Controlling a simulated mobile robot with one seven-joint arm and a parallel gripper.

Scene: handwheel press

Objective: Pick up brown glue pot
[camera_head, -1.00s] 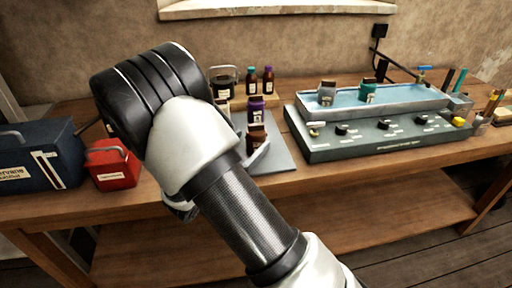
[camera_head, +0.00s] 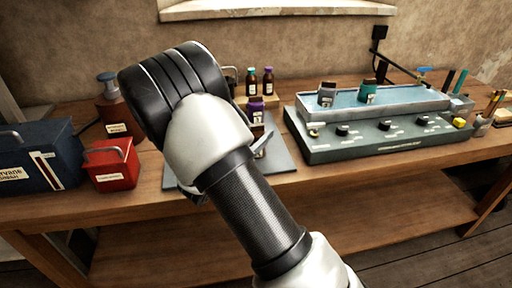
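My gripper (camera_head: 230,170) is low over the mat, mostly behind my own wrist and forearm. A pale finger part shows at its right, close to the brown pot. I cannot tell whether it touches the pot or how wide the fingers stand.
A large brown jar (camera_head: 116,117), a red box (camera_head: 110,165) and a blue toolbox (camera_head: 40,160) stand at left. Small bottles (camera_head: 252,82) stand behind. A water bath (camera_head: 375,104) with a grey pot (camera_head: 327,94) and teal pot (camera_head: 369,92) is at right.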

